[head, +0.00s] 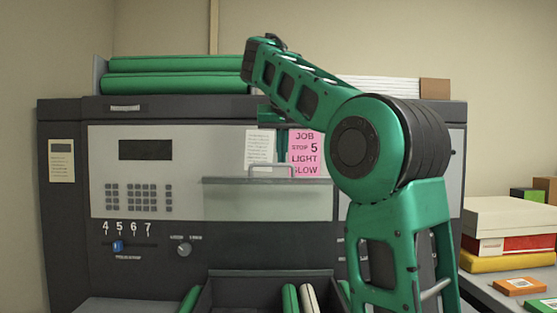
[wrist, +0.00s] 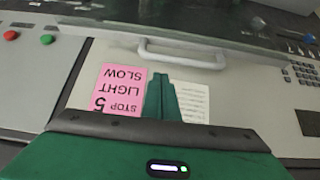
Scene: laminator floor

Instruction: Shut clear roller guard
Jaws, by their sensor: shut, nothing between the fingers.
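The clear roller guard (head: 268,203) is a see-through panel on the front of the grey laminator, with a dark edge along its top. Its pale bar handle (head: 270,167) stands just above that edge; the handle also shows in the wrist view (wrist: 182,55). I cannot tell how far the guard is tilted. My gripper (head: 282,155) points down between a white note and a pink note, close to the handle. In the wrist view my gripper (wrist: 160,76) has its green fingers together and empty, with the handle just beyond the tips, apparently not gripped.
A pink job sheet (head: 306,150) and a white note (head: 260,146) are on the machine front. A keypad (head: 134,197) and blue slider (head: 118,246) are at left. Green rolls (head: 180,84) lie on top. Boxes (head: 510,220) are stacked on a table at right.

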